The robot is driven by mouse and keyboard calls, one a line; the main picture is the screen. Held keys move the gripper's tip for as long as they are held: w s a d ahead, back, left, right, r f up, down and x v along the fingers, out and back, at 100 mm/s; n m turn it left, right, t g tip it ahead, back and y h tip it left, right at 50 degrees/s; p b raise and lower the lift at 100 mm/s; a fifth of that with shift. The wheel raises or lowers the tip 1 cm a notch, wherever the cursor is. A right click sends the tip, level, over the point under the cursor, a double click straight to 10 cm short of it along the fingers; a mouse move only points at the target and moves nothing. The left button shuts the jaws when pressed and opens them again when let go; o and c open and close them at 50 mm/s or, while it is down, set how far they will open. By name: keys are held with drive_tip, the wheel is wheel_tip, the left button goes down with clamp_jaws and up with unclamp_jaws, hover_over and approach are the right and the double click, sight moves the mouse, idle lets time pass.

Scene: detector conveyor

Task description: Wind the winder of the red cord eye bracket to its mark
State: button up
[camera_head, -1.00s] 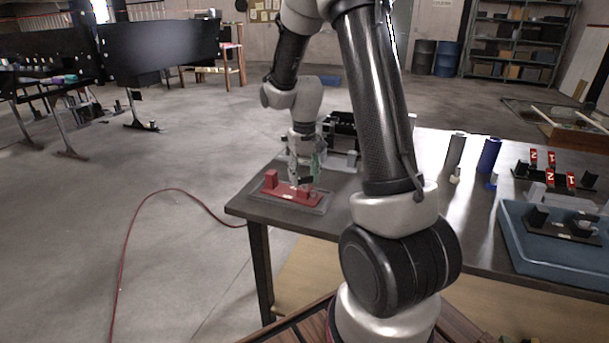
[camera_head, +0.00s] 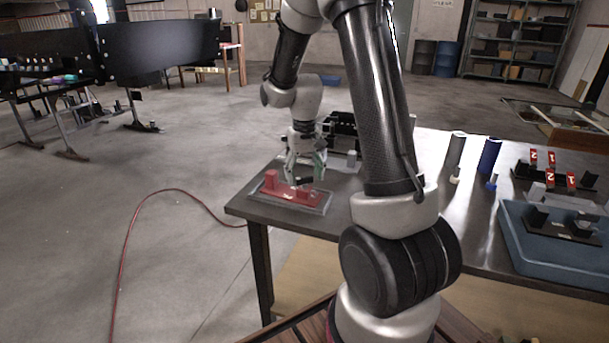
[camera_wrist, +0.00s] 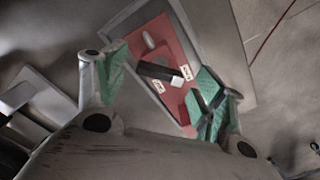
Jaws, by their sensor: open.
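The red cord eye bracket (camera_head: 283,190) lies on a grey base plate (camera_head: 262,196) at the table's near left corner, with a raised red block at its left end. In the wrist view the bracket (camera_wrist: 172,48) carries a dark bar with a pale end, which looks like the winder (camera_wrist: 158,71), and two small white labels. I cannot make out the mark. My gripper (camera_head: 305,177) is above the bracket's right part. In the wrist view my gripper (camera_wrist: 162,80) is open, its green-padded fingers on either side of the dark bar, apart from it. The right finger hides part of the bracket.
A black fixture (camera_head: 343,130) stands behind my gripper. Two cylinders, grey (camera_head: 455,150) and blue (camera_head: 489,155), stand on the table, with a blue tray (camera_head: 530,255) and red number tags (camera_head: 552,160) at right. A red cable (camera_head: 125,255) runs along the floor.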

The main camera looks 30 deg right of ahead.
sight(305, 177)
wheel_tip(305, 177, up, 12)
drive_tip(key=shift+f, duration=0.15)
drive_tip(key=shift+s+f, duration=0.1)
idle(0.5)
